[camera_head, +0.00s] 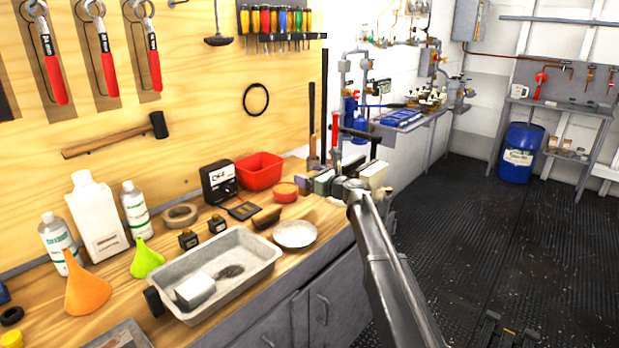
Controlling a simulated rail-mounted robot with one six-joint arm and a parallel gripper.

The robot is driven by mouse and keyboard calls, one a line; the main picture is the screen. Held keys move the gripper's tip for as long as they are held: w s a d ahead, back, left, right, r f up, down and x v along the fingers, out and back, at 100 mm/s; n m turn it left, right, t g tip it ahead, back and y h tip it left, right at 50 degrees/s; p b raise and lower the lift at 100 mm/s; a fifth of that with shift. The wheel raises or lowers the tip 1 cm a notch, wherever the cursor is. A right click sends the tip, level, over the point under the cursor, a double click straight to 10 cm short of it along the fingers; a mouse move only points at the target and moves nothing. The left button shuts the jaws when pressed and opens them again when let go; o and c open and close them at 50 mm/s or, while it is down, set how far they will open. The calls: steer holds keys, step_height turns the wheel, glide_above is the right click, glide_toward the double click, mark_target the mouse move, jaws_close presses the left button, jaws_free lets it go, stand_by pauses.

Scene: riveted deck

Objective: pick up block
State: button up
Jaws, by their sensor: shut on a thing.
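My arm reaches in from the lower right, and my gripper (347,183) is at the right end of the workbench. It is shut on a block among several small block-like items; which one is between the fingers is hard to tell at this size. A dark green block (323,182) is just left of the gripper, and a cream block (374,175) is just right of it. A separate whitish block (195,290) lies in the grey metal tray (262,262), well away from my gripper.
A white dish (295,234), a red bin (260,168) and a black meter box (218,182) stand left of my gripper. Bottles and an orange funnel (87,290) crowd the bench's left. Tall-handled tools rise behind the gripper. The dark floor (470,240) at right is mostly clear.

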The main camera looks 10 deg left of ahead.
mark_target(310, 175)
step_height(310, 175, up, 13)
steer(key=p, duration=1)
step_height(310, 175, down, 20)
steer(key=b, duration=2)
steer(key=shift+f, duration=0.15)
steer(key=shift+r, duration=0.3)
steer(key=shift+f, duration=0.2)
steer(key=o, duration=1)
steer(key=v, duration=1.1)
steer(key=shift+a+r, duration=0.1)
steer(key=shift+r, duration=0.1)
